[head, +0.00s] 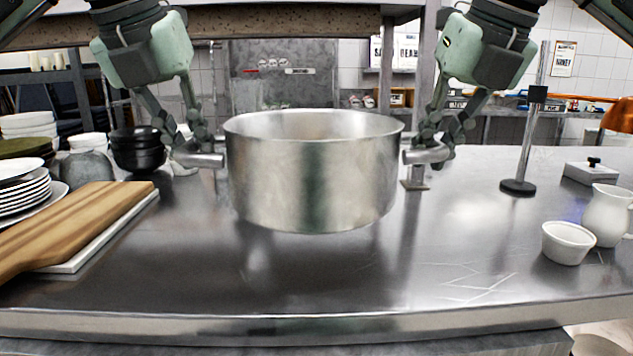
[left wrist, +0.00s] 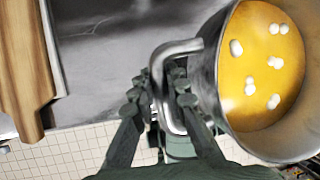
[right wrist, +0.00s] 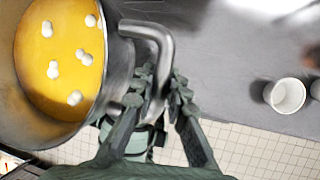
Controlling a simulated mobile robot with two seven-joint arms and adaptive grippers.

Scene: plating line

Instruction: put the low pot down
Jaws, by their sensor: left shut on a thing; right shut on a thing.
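The low pot (head: 312,185) is a wide steel pot in the middle of the head view, upright and level. It seems to hang a little above the steel counter (head: 300,290); the gap is hard to judge. Inside it, the wrist views show orange liquid (left wrist: 247,78) with several white lumps. My left gripper (head: 196,155) is shut on the pot's left handle (left wrist: 180,48). My right gripper (head: 432,150) is shut on the pot's right handle (right wrist: 150,30). The pot's underside is hidden.
A wooden board (head: 85,225) on a white slab, stacked plates (head: 22,190) and black bowls (head: 137,150) stand left. A white cup (head: 567,243), a jug (head: 607,215) and a post on a round base (head: 519,187) stand right. The counter's front is clear.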

